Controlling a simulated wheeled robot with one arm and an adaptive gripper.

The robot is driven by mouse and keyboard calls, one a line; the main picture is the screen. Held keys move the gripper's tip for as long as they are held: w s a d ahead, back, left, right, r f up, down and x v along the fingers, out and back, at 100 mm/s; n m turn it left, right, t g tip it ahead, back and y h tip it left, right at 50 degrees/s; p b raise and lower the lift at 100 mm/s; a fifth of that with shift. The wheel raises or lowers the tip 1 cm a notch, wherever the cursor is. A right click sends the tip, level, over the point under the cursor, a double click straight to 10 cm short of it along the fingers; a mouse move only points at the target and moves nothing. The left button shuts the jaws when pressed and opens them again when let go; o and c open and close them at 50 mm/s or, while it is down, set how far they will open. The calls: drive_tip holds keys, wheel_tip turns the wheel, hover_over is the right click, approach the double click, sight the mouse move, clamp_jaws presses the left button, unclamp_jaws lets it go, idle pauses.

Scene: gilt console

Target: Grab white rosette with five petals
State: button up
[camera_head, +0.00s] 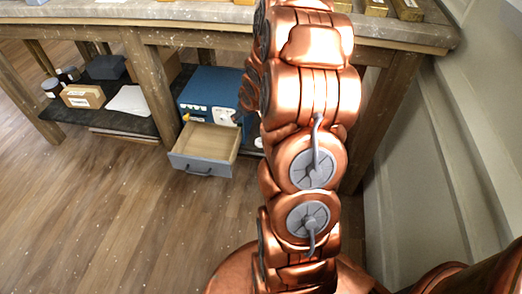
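I cannot make out a white rosette with five petals for certain. A small white thing (258,142) shows on the lower shelf, right of the open drawer and partly hidden by my arm; its shape is too small to tell. My copper arm rises through the middle of the view. Darker copper parts of it show behind its left edge, beside the blue cabinet. Whether these include my gripper, and whether the gripper is open or shut, cannot be seen.
A blue cabinet (208,90) stands on the lower shelf (143,126) with its grey-fronted drawer (203,164) pulled out, apparently empty. A cardboard box (83,97) and dark jars sit farther left. The worktable (190,14) is above. Wooden floor is clear at left; a pale wall (425,140) borders the right.

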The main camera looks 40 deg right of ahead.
drive_tip(key=d+f+t+b, duration=0.2)
drive_tip(key=d+f+b, duration=0.25)
drive_tip(key=f, duration=0.45)
drive_tip(key=d+f+m+t+b, duration=0.15)
drive_tip(key=d+f+b, duration=0.3)
drive_tip(key=f, duration=0.55)
drive_tip(key=d+f+t+b, duration=0.3)
drive_tip(key=d+f+b, duration=0.15)
drive_tip(key=f, duration=0.45)
drive_tip(key=shift+a+f+b+x, duration=0.15)
drive_tip(key=shift+b+x, duration=0.55)
drive_tip(key=shift+x, duration=0.35)
drive_tip(key=shift+a+f+b+x, duration=0.2)
drive_tip(key=shift+b+x, duration=0.5)
drive_tip(key=shift+x, duration=0.35)
drive_tip(key=shift+a+f+b+x, duration=0.15)
drive_tip(key=shift+b+x, duration=0.55)
drive_tip(key=shift+x, duration=0.4)
drive_tip(key=shift+w+d, duration=0.15)
drive_tip(key=shift+w, duration=0.05)
drive_tip(key=c, duration=1.2)
drive_tip(key=shift+r, duration=0.1)
drive_tip(key=shift+c, duration=0.2)
